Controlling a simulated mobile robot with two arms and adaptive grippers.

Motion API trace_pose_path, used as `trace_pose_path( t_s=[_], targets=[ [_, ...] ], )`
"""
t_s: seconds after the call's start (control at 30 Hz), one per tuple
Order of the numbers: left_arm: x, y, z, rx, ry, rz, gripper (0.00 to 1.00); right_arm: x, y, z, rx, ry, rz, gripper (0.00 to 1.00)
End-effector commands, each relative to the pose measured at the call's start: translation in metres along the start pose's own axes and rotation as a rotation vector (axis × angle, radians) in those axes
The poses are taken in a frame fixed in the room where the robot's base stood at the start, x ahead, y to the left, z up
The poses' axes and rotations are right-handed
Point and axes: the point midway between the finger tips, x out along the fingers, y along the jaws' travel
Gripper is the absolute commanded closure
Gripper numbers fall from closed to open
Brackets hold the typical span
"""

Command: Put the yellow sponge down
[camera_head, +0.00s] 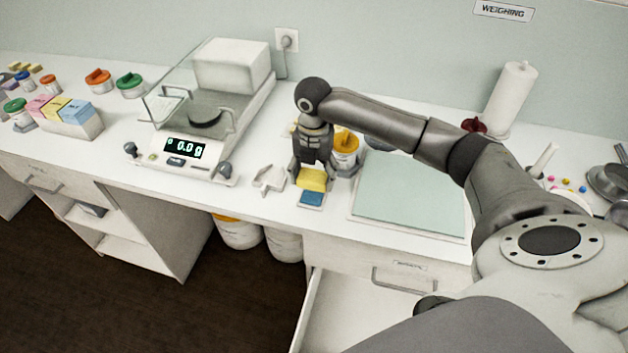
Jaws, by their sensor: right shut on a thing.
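The yellow sponge (312,180) is between the fingers of my right gripper (312,168), which points down over the front part of the white counter. My right gripper is shut on it. A small blue block (311,199) shows just in front of and below the sponge. I cannot tell whether the sponge touches it or the counter. The gripper hides part of the sponge's back. My left gripper is not in view.
A balance (187,148) reading 0.0 g stands to the left. A white scoop-like piece (268,179) lies left of the gripper. An orange-lidded jar (346,147) stands close behind it. A pale green mat (409,192) lies to the right. A drawer (340,315) below is open.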

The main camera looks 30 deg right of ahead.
Motion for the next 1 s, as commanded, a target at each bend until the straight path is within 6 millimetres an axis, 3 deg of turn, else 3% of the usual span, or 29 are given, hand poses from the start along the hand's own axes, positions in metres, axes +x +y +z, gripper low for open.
trace_pose_path(
  t_s=[0.3, 0.7, 0.73, 0.87, 1.0],
  targets=[
    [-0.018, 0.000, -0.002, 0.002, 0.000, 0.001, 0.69, 0.033, 0.000, 0.004, -0.001, 0.001, -0.001, 0.53],
    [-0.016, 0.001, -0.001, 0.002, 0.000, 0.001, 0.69, 0.040, 0.000, 0.004, -0.001, 0.000, -0.001, 0.53],
    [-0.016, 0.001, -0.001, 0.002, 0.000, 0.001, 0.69, 0.040, 0.000, 0.004, -0.001, 0.000, 0.000, 0.30],
    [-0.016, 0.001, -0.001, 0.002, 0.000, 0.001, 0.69, 0.039, 0.000, 0.004, -0.001, 0.000, 0.000, 0.13],
    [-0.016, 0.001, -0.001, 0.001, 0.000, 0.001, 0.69, 0.039, 0.000, 0.004, -0.001, 0.000, 0.000, 0.12]
  ],
)
